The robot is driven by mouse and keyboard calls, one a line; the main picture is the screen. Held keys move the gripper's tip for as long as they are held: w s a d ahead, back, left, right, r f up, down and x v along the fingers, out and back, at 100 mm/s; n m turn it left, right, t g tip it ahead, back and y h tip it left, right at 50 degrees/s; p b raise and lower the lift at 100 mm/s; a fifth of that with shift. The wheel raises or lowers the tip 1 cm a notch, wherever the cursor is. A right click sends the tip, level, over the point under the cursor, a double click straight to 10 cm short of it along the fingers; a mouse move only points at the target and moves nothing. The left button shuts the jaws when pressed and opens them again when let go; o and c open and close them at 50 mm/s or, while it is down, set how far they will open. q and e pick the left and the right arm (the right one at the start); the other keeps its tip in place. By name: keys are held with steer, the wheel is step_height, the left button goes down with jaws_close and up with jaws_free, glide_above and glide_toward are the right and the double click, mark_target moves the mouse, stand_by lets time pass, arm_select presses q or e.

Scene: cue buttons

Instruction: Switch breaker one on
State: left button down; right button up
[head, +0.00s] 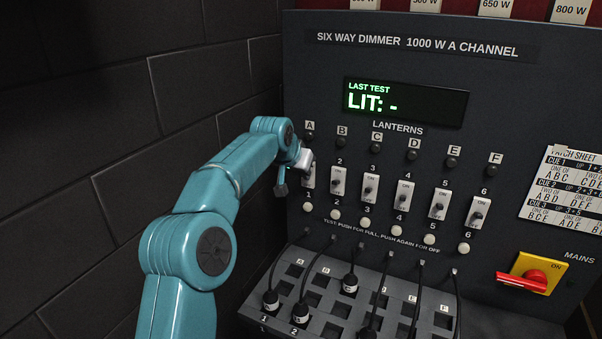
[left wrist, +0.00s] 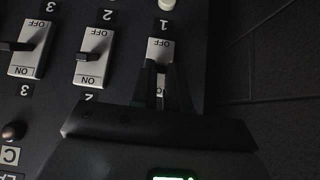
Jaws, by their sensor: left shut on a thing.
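Breaker one is a small switch on a white plate (head: 309,181), the leftmost in the row on the dark dimmer panel (head: 420,90). My left gripper (head: 303,165) is at its upper part and partly covers it. In the left wrist view the plate of breaker one (left wrist: 158,47) shows upside down, with OFF at the top. The left gripper's fingers (left wrist: 163,72) are shut on its lever, which they mostly hide, so I cannot tell its position. My right gripper is not in view.
Breaker two (head: 339,182) stands close to the right, with several more breakers beyond it. White test buttons (head: 336,214) run below, dark lantern knobs (head: 342,142) above. The display (head: 405,102) reads "LIT: -". Plugs and cables (head: 351,283) hang below. A red mains handle (head: 523,281) is at right.

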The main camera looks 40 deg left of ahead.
arm_select(q)
steer(key=shift+r, duration=0.15)
steer(key=c, duration=1.1)
jaws_free()
steer(key=b+v, duration=0.2)
steer(key=v, duration=1.4)
steer(key=shift+s+r, duration=0.1)
steer(key=shift+s, duration=0.05)
